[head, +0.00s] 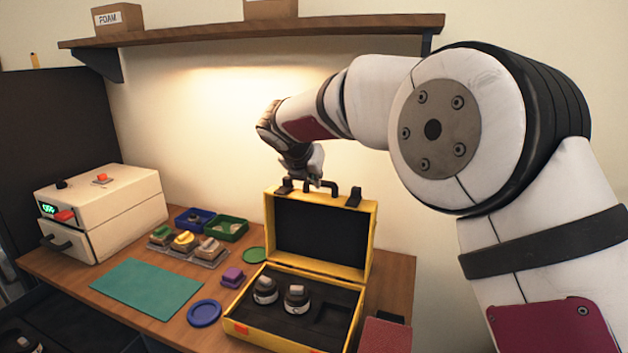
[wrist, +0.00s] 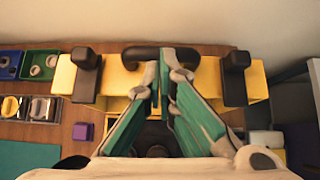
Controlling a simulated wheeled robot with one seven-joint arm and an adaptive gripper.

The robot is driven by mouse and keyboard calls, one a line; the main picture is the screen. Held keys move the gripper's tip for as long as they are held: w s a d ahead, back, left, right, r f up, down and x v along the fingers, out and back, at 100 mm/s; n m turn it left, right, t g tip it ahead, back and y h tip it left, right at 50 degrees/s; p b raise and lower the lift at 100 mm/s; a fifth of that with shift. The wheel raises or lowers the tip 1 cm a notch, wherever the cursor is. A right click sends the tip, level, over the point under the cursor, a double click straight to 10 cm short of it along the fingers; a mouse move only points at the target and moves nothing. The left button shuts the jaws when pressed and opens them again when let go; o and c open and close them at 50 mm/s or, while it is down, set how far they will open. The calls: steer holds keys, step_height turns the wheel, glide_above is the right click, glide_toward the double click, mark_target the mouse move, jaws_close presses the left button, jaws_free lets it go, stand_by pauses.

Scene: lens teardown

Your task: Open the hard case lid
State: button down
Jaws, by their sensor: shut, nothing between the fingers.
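The yellow hard case (head: 262,330) stands on the wooden table with its lid (head: 320,232) raised about upright. The lid's black inner face shows in the head view. In the black foam of the base sit two lens-like black and silver parts (head: 296,297). My gripper (head: 315,182) is at the lid's top edge, by the black handle (head: 349,190). In the wrist view my gripper (wrist: 166,72) has its green-sided fingers shut and empty, over the lid edge beside the handle (wrist: 190,53). Whether the fingers touch the lid is unclear. Two black latches (wrist: 86,74) flank the handle.
A cream machine (head: 100,215) stands at the left. A teal mat (head: 148,287), a blue ring (head: 204,313), a purple block (head: 233,277) and small bins (head: 226,229) lie left of the case. A shelf (head: 250,27) hangs above. A dark red block (head: 385,335) is right of the case.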

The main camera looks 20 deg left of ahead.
stand_by(0.3)
steer(key=s+r, duration=0.4)
steer(key=r, duration=0.8)
steer(key=s+d+r+m+g, duration=0.1)
steer(key=s+d+m, duration=0.3)
steer(key=d, duration=0.3)
steer(key=s+d+r+m+h, duration=0.1)
steer(key=s+d+m, duration=0.25)
steer(key=d, duration=0.35)
steer(key=s+d+r+m+g, duration=0.1)
steer(key=s+d+r+m, duration=0.15)
steer(key=d+m, duration=0.4)
steer(key=s+d+f+m+g, duration=0.1)
steer(key=s+d+f+m, duration=0.2)
steer(key=s+d+m, duration=0.45)
steer(key=s+d+f+m+g, duration=0.1)
steer(key=s+d+f+m, duration=0.3)
steer(key=s+d, duration=0.5)
steer(key=s+d+f+m, duration=0.1)
steer(key=s+f+m, duration=0.3)
steer(key=s+m, duration=0.1)
steer(key=s+d+f+m+y, duration=0.1)
steer(key=s+f+m, duration=0.2)
steer(key=s+m, duration=0.2)
steer(key=s+p, duration=0.1)
steer(key=s, duration=0.1)
steer(key=shift+s+f, duration=0.35)
steer(key=shift+s, duration=0.05)
